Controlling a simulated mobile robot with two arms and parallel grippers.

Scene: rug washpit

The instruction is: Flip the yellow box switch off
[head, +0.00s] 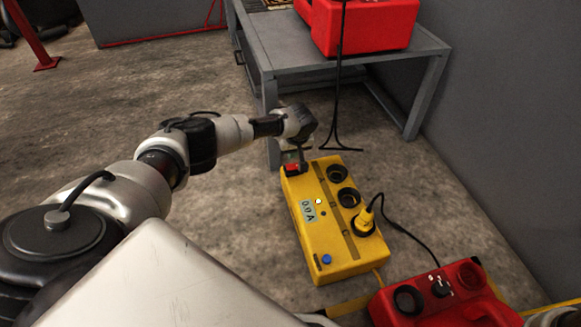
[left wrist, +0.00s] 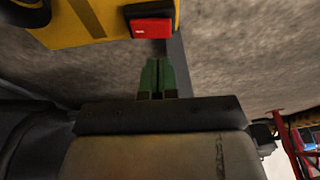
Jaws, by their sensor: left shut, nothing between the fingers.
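The yellow box (head: 308,240) lies on the concrete floor, with several round sockets, a small display and a blue button on top. Its red switch (head: 291,168) is at the far left corner, partly covered by my left gripper (head: 293,155). In the left wrist view the red rocker switch (left wrist: 151,27) sits in a black frame on the yellow box (left wrist: 100,27). My left gripper's green fingertips (left wrist: 158,65) are shut and empty, a little apart from the switch in that view. Whether they touch it is unclear.
A yellow plug (head: 367,215) with a black cable is in one socket. A red machine (head: 440,293) stands at the lower right. A grey table (head: 290,55) with a red case (head: 370,25) stands behind; a cable hangs from above. Floor to the left is clear.

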